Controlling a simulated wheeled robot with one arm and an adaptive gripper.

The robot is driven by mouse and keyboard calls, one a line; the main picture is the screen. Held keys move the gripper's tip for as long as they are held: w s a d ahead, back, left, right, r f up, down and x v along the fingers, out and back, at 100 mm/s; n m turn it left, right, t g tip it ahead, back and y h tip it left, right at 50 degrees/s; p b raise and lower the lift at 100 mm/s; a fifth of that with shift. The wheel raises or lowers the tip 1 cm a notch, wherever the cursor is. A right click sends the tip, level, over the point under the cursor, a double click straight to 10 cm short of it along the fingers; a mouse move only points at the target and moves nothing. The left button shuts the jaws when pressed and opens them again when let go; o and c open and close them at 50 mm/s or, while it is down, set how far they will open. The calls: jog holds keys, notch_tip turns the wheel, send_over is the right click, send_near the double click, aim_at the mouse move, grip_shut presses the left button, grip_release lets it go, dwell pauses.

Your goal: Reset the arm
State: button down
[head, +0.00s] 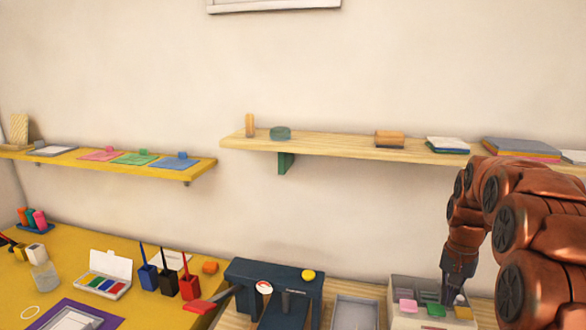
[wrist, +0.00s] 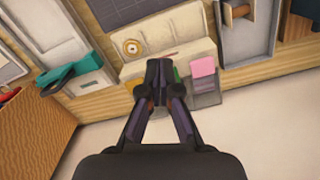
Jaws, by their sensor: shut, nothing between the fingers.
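My arm reaches in from the right in the head view, with my gripper (head: 450,298) pointing down at the light organizer box (head: 405,286). In the wrist view my gripper (wrist: 159,66) has its fingers together and empty. A pink inkpad (head: 407,306) sits at the box's front left, with green pads (head: 435,310) beside it and a yellow one (head: 463,312) at the right. The pink pad also shows in the wrist view (wrist: 203,66), right of the fingers. The fingers hide part of the box, and I cannot tell whether they touch it.
Left of the box are a grey tray (head: 355,313) and a dark blue press-like stand (head: 275,285). The yellow table (head: 120,255) holds brush cups and a paint set. Wall shelves (head: 340,146) hang above. A teal object (wrist: 70,74) is left of the fingers.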

jog(key=s+a+n, duration=0.2)
jog(key=s+a, duration=0.4)
jog(key=s, duration=0.5)
jog(key=s+a+n+g, duration=0.1)
jog(key=s+a, duration=0.4)
jog(key=s, duration=0.6)
jog(key=s+a+n, duration=0.3)
jog(key=s+a, duration=0.3)
jog(key=s, duration=0.5)
jog(key=shift+s+a+f, duration=0.15)
jog(key=shift+s+a, duration=0.1)
jog(key=shift+a, duration=0.1)
